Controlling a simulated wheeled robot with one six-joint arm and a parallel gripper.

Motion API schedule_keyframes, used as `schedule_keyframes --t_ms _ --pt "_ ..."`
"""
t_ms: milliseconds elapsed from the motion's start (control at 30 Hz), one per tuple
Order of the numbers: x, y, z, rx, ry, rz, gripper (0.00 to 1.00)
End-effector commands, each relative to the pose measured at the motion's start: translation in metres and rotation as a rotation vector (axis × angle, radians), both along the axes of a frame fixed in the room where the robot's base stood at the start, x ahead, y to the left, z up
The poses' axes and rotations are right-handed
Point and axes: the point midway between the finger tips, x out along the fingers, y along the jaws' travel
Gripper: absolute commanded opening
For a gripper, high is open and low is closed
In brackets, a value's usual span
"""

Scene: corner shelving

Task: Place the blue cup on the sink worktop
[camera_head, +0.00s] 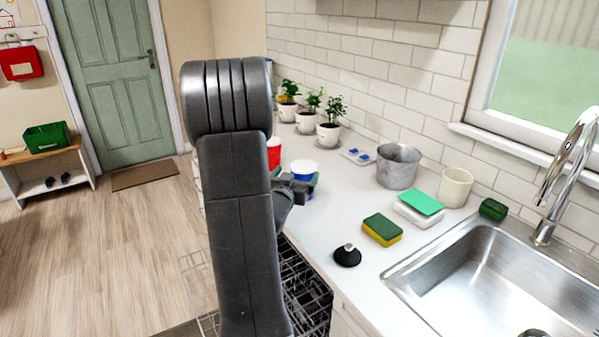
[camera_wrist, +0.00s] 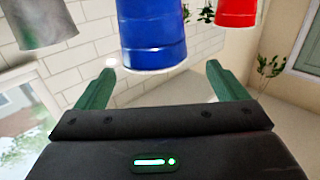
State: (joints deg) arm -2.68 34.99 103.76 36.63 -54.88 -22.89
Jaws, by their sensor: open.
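The blue cup (camera_head: 303,169) with a white inside stands upright on the sink worktop (camera_head: 345,205), left of the metal pot, partly hidden by my gripper. In the wrist view the blue cup (camera_wrist: 152,38) is large, at the top middle, just ahead of and between the fingertips. My gripper (camera_head: 304,184) is open at the cup, its green fingers spread to either side; I cannot tell whether they touch it. It also shows in the wrist view (camera_wrist: 160,72), with nothing gripped.
A red cup (camera_head: 274,153) stands close to the left. Potted plants (camera_head: 329,132) are behind, a metal pot (camera_head: 398,165) to the right. A sponge (camera_head: 382,229), a black stopper (camera_head: 347,256) and the sink (camera_head: 500,275) lie nearer. A dishwasher rack (camera_head: 305,290) is open below.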

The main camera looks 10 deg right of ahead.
Motion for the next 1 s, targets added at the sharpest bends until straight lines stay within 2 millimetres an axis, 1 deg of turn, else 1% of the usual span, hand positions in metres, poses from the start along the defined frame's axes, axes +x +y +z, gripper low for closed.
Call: schedule_keyframes --t_ms 33,200,300,400,567,1000 --pt "-0.011 0.006 -0.002 0.001 0.0 0.003 0.92" --pt "-0.042 0.022 -0.002 -0.001 0.0 0.003 0.92" --pt "-0.055 0.028 -0.001 0.0 0.0 0.002 0.92" --pt "-0.063 0.032 -0.001 -0.001 0.0 0.002 0.92" --pt "-0.068 0.033 0.0 0.0 -0.001 -0.001 0.92" --pt "-0.067 0.033 0.0 0.0 0.0 -0.001 0.92"
